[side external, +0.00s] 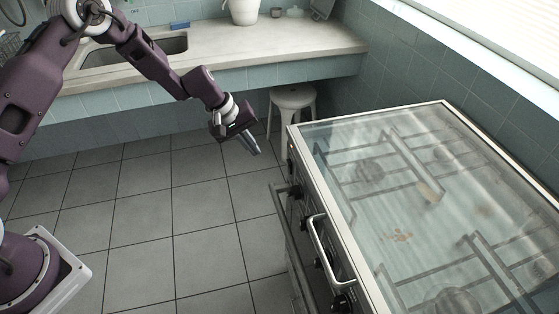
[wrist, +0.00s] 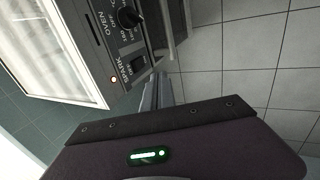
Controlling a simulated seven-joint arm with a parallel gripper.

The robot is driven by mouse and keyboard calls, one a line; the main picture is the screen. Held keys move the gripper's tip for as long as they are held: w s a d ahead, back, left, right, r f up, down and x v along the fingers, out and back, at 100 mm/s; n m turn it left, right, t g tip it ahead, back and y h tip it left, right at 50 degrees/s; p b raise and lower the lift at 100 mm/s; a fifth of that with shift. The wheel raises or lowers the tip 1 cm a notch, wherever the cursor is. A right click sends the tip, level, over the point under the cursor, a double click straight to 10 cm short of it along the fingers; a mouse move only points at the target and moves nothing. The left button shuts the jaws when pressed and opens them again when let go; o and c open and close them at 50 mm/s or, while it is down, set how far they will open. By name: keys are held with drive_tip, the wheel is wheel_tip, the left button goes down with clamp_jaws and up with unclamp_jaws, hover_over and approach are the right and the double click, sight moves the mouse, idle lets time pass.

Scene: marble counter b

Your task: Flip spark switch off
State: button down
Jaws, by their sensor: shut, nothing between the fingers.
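The spark switch (wrist: 137,64) is a small dark rocker on the stove's front panel, beside the SPARK lettering, in the wrist view. Its exact tilt is too small to tell. A small light (wrist: 113,79) near the lettering glows; a small orange glow (side external: 291,146) also shows at the panel's far end in the side view. My gripper (side external: 256,152) is shut and empty, in the air in front of that far end, apart from the stove. In the wrist view, its closed fingers (wrist: 157,80) show just right of the switch, with a gap that is hard to judge.
The stove (side external: 440,200) has a closed glass lid. A black oven knob (wrist: 130,17) sits near the switch. A metal handle (side external: 322,250) juts from the front. A white stool (side external: 292,98) stands behind my gripper. The tiled floor (side external: 200,210) in front is clear.

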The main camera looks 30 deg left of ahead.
sight(289, 167)
drive_tip(key=w+d+f, duration=0.5)
drive_tip(key=f, duration=0.2)
drive_tip(key=shift+w+d+f, duration=0.2)
drive_tip(key=shift+d+f, duration=0.05)
drive_tip(key=shift+w+d+r, duration=0.1)
drive_tip(key=shift+w+d, duration=0.1)
drive_tip(key=shift+r, duration=0.8)
